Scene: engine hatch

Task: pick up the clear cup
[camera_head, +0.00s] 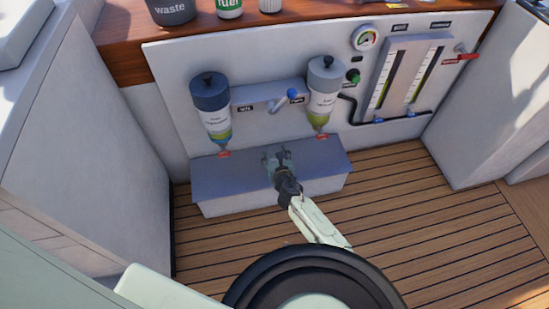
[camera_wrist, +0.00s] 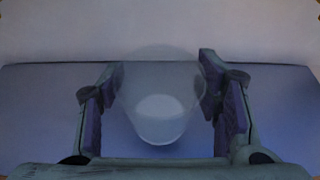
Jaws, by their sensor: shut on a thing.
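The clear cup (camera_wrist: 160,90) is a see-through, pale cup between my two fingers in the wrist view, with a lighter round patch at its lower part. My gripper (camera_wrist: 160,100) is shut on it, with one dark pad on each side. In the head view my gripper (camera_head: 277,158) is over the grey step (camera_head: 235,180) below the panel. The cup is hard to make out there because it is see-through and partly behind the fingers. I cannot tell whether the cup touches the step.
Two filter bottles, left (camera_head: 211,108) and right (camera_head: 322,90), hang on the white panel above the step. Gauge tubes (camera_head: 408,80) are at right. A waste bin (camera_head: 172,10) and fuel container (camera_head: 229,8) stand on the wooden shelf above.

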